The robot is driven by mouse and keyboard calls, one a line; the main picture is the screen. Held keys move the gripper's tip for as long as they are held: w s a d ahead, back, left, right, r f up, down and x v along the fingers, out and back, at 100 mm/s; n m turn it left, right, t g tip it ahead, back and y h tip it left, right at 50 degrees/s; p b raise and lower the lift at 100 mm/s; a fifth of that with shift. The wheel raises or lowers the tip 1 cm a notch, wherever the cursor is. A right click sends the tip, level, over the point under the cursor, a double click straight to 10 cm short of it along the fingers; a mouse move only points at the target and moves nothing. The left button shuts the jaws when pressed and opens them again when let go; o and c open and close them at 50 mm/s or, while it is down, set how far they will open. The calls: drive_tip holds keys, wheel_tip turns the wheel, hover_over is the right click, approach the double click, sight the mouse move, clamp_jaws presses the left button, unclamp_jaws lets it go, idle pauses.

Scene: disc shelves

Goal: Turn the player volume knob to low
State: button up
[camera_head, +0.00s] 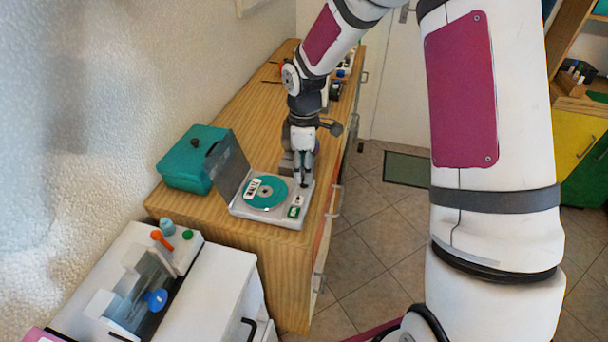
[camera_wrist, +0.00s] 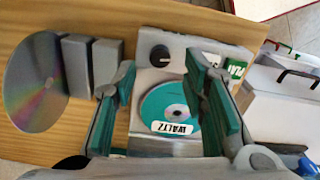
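The player (camera_head: 238,210) is a white box on the wooden cabinet, with its dark lid raised and a teal disc (camera_head: 265,192) in it. In the wrist view the disc (camera_wrist: 170,107) has a label reading WALTZ. The round black volume knob (camera_wrist: 160,55) is on the player's panel, with a small light mark at its edge. My gripper (camera_head: 303,184) points down over the player's back right part and hides the knob in the head view. In the wrist view my gripper (camera_wrist: 162,68) is open, its teal-padded fingers on either side of the knob, apart from it.
Grey blocks (camera_wrist: 106,62) and a silver disc (camera_wrist: 36,88) are beside the player on the wood. A teal box (camera_head: 190,160) stands by the wall behind the lid. A white unit (camera_head: 205,300) with an orange-topped part is in front. The cabinet's edge runs close to the player's right.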

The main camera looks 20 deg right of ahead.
wheel_tip(320, 180, up, 8)
drive_tip(key=shift+r, duration=0.2)
idle(0.4)
drive_tip(key=s+r+m+t+h, duration=0.15)
drive_tip(key=s+r+m, duration=0.45)
drive_tip(key=s+r, duration=0.7)
drive_tip(key=s+r+m+t+y, duration=0.1)
drive_tip(key=s+m, duration=0.6)
drive_tip(key=s, duration=0.7)
drive_tip(key=shift+s+d+r+t, duration=0.25)
drive_tip(key=shift+r+t, duration=0.5)
drive_tip(key=shift+t, duration=0.5)
drive_tip(key=shift+y, duration=0.25)
drive_tip(key=shift+c, duration=0.4)
